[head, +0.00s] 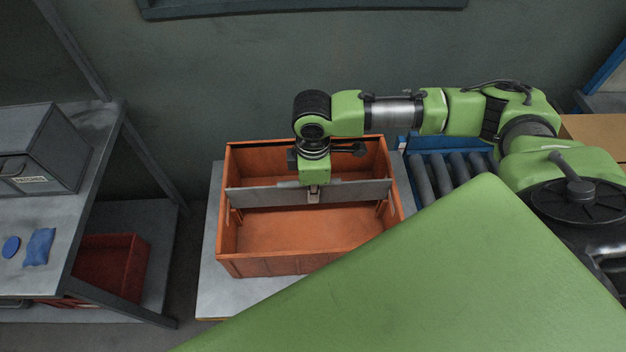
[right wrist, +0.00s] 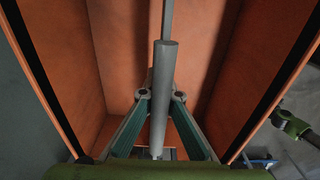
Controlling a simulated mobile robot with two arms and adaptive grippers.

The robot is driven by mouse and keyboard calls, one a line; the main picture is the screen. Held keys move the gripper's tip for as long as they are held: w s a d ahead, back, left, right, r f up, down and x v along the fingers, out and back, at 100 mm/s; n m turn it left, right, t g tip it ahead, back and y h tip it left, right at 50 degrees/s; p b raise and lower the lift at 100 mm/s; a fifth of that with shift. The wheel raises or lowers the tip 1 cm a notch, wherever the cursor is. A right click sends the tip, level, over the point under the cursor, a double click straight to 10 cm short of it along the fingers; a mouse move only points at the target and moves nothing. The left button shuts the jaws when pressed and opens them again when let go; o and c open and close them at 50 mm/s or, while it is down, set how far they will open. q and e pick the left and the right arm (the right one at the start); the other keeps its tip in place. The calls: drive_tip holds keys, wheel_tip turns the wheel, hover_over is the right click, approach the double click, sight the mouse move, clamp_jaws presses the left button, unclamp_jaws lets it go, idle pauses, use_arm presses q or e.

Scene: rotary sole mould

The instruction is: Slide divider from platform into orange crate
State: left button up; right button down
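The orange crate (head: 310,262) stands open on a grey platform (head: 212,265). The grey divider (head: 255,197) spans the crate's middle from left wall to right wall, upright, at about rim height in the head view. Its ends overlap the side walls, and I cannot tell whether they sit in the slots. My right gripper (head: 313,194) points down and is shut on the divider near its middle. In the right wrist view the fingers (right wrist: 161,97) close around the divider, seen edge-on (right wrist: 167,20), with orange walls on both sides. My left gripper is not in view.
A roller conveyor (head: 450,172) adjoins the platform on the right. On the left, a grey table (head: 85,180) holds a grey box (head: 40,150) and a blue pouch (head: 39,247); a red bin (head: 125,265) is below. My green body part covers the lower right foreground.

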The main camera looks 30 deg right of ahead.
drive_tip(key=shift+f+b, duration=1.45)
drive_tip(key=shift+f, duration=2.6)
drive_tip(key=c, duration=2.2)
unclamp_jaws()
wheel_tip(320, 180, up, 12)
